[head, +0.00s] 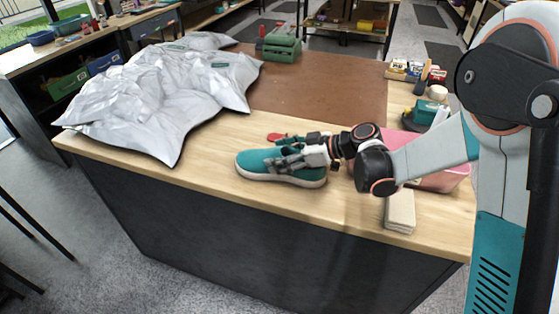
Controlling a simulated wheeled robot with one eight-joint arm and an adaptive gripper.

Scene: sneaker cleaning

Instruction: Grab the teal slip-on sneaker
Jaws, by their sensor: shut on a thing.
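The teal slip-on sneaker (256,164) sits on the wooden workbench near its front edge, in the middle of the head view. It has a pale sole and its toe points left. My gripper (284,158) reaches in from the right and is shut on the sneaker at its opening and upper side. The gripper hides part of the sneaker's middle and back. I cannot tell whether the sole is lifted off the bench.
A large crumpled silver-grey bag (165,88) covers the bench's left side. A pale block (400,211) lies at the front right. A green case (282,48) stands at the back. A red-handled item lies just behind the sneaker.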

